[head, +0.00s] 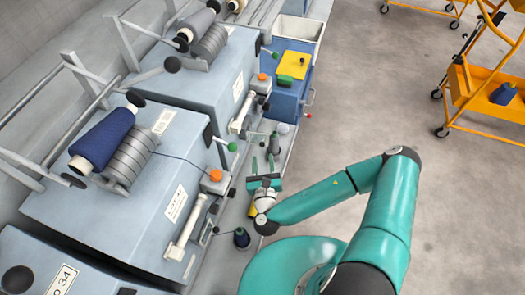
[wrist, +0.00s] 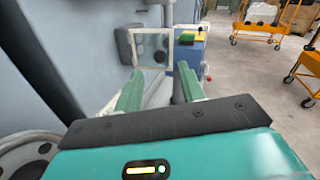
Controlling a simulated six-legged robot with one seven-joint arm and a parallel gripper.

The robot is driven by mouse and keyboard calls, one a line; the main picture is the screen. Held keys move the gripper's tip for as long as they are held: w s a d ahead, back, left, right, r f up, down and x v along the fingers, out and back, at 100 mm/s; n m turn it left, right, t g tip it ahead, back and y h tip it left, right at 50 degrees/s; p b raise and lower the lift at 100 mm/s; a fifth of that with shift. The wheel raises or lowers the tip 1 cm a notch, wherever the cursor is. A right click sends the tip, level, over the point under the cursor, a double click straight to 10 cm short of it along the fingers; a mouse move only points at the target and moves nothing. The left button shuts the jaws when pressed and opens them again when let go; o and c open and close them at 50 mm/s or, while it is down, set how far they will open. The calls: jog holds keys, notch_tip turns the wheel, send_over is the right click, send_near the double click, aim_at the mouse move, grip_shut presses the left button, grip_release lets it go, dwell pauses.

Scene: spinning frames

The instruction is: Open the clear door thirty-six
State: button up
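My gripper (head: 262,163) is over the walkway side of the machine row, beside the middle machine's front end. In the wrist view its two green fingers (wrist: 158,88) are apart with nothing between them. A clear door (wrist: 152,47) in a pale square frame stands ahead of and above the fingertips, apart from them. It sticks out from the machine's side, with a dark part at its left edge. I cannot read a number on it. In the head view the machine beyond (head: 190,75) has a label too small to read; the nearest machine's label (head: 65,280) reads 34.
An orange knob (head: 215,175) and a white handle bar (head: 185,225) sit on the middle machine's front. A blue cabinet (head: 287,100) stands farther along. Orange carts (head: 490,100) stand right; the floor between is clear.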

jog(key=s, duration=0.6)
jog(key=shift+s+d, duration=0.1)
dwell(0.4)
